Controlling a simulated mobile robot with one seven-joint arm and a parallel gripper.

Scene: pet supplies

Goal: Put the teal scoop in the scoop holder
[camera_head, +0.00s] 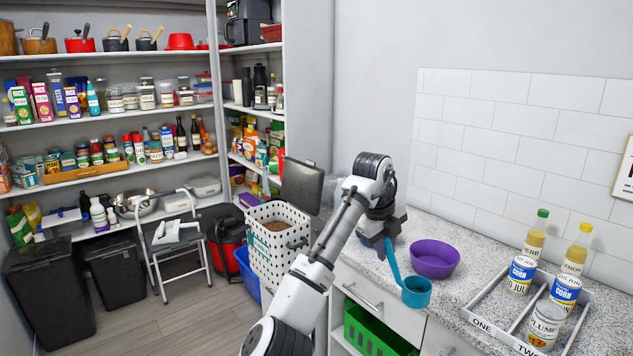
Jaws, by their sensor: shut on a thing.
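The teal scoop (416,292) hangs from my gripper (384,239), its long handle running up to the jaws. My gripper is shut on the upper end of the handle. The scoop's cup is at the lower right, in front of the counter edge and the purple bowl. I cannot clearly make out a scoop holder; a small dark fitting (297,243) shows on the side of the white perforated bin, and I cannot tell what it is.
The white perforated bin (262,270) holds brown contents, its dark lid (303,186) raised. A purple bowl (435,259) stands on the speckled counter (462,279). A divided tray (487,322) with cans and bottles is at right. A green crate (372,335) sits below.

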